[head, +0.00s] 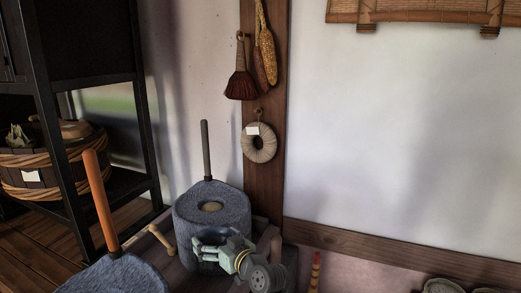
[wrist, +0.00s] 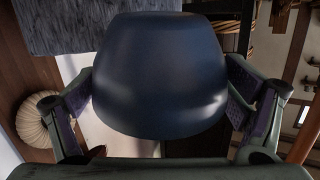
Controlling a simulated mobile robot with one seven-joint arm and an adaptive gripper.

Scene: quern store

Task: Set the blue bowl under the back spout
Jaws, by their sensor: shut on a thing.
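My gripper (head: 212,250) is low in front of the back grey stone quern (head: 205,200), which has an upright dark handle. It is shut on the blue bowl, whose dark rim (head: 207,236) shows just past the fingers. In the wrist view, the dark blue bowl (wrist: 160,75) fills the space between the two fingers, one at each side. Rough grey stone (wrist: 65,28) shows close beyond the bowl at top left. The back spout cannot be made out; my gripper and the bowl cover that part of the quern. I cannot tell if the bowl touches the surface below.
A front quern (head: 115,275) with an orange handle (head: 101,200) stands at lower left. A wooden peg-like tool (head: 161,240) lies between the querns. A black shelf (head: 145,130) holds a basket (head: 50,165). A brush (head: 240,80) and a woven ring (head: 259,142) hang on the post.

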